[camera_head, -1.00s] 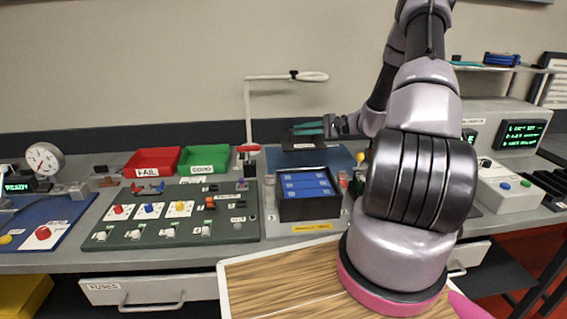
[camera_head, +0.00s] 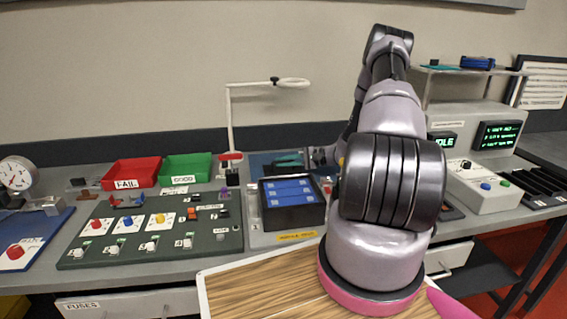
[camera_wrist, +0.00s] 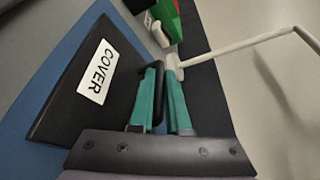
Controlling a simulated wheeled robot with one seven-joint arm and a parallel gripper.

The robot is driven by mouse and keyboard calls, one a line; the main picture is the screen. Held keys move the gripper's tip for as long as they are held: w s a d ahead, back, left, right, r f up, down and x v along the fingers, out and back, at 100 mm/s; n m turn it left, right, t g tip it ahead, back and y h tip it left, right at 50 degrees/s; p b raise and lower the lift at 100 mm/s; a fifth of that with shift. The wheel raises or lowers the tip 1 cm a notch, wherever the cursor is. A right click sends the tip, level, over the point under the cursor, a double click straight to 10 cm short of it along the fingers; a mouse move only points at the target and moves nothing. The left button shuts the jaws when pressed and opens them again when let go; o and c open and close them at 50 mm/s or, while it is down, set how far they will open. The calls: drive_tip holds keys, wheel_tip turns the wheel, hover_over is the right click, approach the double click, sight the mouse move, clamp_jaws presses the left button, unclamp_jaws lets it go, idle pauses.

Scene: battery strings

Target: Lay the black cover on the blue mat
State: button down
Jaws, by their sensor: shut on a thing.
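The black cover (camera_wrist: 125,75), with a white COVER label, fills the left of the wrist view. My gripper (camera_wrist: 160,75) has teal fingers shut on the cover's black handle. The blue mat (camera_wrist: 30,157) shows beyond the cover's edges, so the cover is over it. I cannot tell whether its underside touches the mat. In the head view my gripper (camera_head: 290,158) is low over the mat (camera_head: 259,160), behind the black case with blue blocks (camera_head: 294,217). My arm and the case hide part of the cover and mat there.
A white lamp-like stand (camera_head: 230,120) rises just left of the mat. The red FAIL bin (camera_head: 130,173) and green GOOD bin (camera_head: 185,168) are further left. A switch panel (camera_head: 150,245) lies in front of them. A console (camera_head: 480,180) stands at right.

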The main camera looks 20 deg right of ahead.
drive_tip(key=c, duration=0.9)
unclamp_jaws()
